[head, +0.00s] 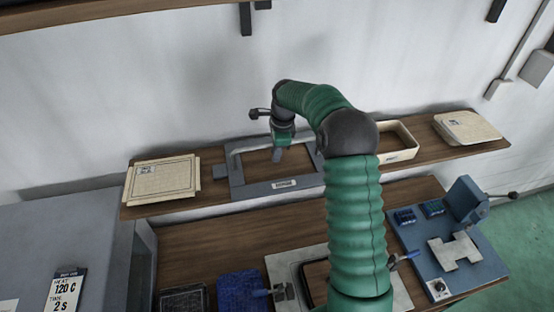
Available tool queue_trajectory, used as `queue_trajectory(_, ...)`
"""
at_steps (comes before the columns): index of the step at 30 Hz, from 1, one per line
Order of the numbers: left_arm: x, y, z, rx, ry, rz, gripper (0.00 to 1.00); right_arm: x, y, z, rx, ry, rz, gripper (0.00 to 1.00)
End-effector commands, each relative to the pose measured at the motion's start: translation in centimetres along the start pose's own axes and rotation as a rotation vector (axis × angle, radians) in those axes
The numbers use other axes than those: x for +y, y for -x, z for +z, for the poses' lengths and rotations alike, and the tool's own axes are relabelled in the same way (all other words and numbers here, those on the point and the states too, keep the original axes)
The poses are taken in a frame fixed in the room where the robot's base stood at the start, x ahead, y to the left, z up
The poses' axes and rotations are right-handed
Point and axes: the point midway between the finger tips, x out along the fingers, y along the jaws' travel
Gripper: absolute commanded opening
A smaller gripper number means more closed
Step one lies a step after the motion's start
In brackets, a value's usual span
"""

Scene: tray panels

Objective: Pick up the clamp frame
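A grey rectangular frame with a small label on its front bar, which looks like the clamp frame (250,190), lies on the wooden wall shelf. Its open middle shows the shelf wood. My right arm reaches up from the bottom of the head view and bends left over the shelf. My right gripper (277,154) points down over the frame's opening, near its back bar. I cannot tell whether it touches the frame or whether its fingers are apart. The arm hides the frame's right end. My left gripper is not in view.
On the shelf, a cream panel stack (162,181) lies left, a cream-rimmed tray (402,155) and another stack (467,127) right. The lower bench (215,245) holds a pale plate (398,292), a blue pad (240,288) and a blue fixture (421,262). A grey cabinet (60,235) stands left.

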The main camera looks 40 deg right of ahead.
Motion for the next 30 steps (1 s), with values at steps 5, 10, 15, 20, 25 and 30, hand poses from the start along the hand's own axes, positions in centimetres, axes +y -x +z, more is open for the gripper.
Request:
queue_trajectory(5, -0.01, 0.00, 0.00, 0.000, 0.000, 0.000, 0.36, -0.03, 0.01, -0.03, 0.000, 0.000, 0.000, 0.00)
queue_trajectory(10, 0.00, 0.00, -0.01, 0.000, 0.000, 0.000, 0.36, -0.06, 0.01, -0.10, -0.001, -0.001, 0.000, 0.00)
queue_trajectory(15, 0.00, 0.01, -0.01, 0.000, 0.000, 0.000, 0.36, -0.04, 0.01, -0.12, -0.001, -0.001, 0.000, 0.00)
queue_trajectory(20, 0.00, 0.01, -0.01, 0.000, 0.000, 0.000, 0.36, -0.04, 0.01, -0.12, -0.001, -0.001, 0.001, 0.00)
queue_trajectory(25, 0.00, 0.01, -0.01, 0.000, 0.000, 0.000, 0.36, -0.04, 0.01, -0.11, -0.001, -0.001, 0.001, 0.00)
queue_trajectory(30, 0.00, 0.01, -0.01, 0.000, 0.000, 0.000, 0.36, -0.05, 0.01, -0.11, -0.001, -0.001, 0.001, 0.00)
